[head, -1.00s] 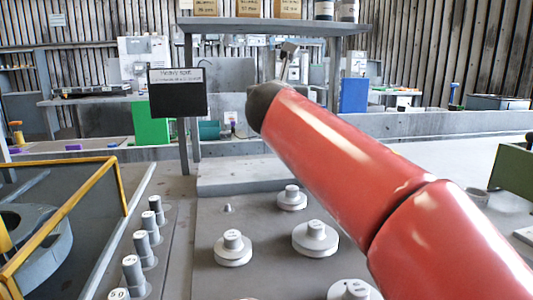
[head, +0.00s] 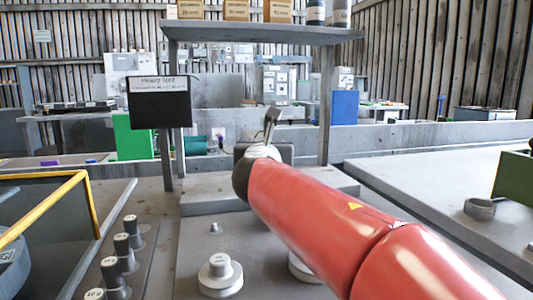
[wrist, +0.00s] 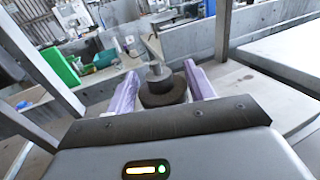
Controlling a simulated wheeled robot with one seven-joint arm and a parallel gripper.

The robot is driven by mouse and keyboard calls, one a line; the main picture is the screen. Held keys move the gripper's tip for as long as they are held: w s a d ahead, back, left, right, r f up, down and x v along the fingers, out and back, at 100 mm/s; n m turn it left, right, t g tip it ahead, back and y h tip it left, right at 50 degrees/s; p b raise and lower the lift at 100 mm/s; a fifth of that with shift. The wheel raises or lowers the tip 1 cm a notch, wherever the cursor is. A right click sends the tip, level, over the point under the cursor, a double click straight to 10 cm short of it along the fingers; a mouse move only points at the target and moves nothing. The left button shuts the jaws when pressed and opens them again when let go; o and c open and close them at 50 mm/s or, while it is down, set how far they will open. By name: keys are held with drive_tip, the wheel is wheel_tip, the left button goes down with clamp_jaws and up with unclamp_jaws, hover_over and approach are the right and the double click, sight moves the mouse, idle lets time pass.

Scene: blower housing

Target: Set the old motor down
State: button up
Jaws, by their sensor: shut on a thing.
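In the wrist view my gripper (wrist: 160,73) has a purple finger on each side of a dark round body with a grey stub on top, which I take to be the old motor (wrist: 163,98). The gripper is shut on it. Part of the motor is hidden behind the gripper's own front edge. In the head view my red arm reaches forward to the back of the grey bench (head: 190,245), under the shelf frame. The fingers and the motor are hidden there, and I cannot tell whether the motor touches a surface.
A shelf frame (head: 262,33) with boxes on top and a black sign (head: 160,103) stands ahead. Round knobbed weights (head: 220,275) sit on the bench, with several small pegs (head: 122,252) to the left. A yellow rail (head: 85,200) borders the left. The right table (head: 430,190) is mostly clear.

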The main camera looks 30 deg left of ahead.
drive_tip(key=o, duration=1.4)
drive_tip(key=b+v, duration=0.1)
drive_tip(key=v, duration=1.1)
drive_tip(key=shift+b, duration=0.4)
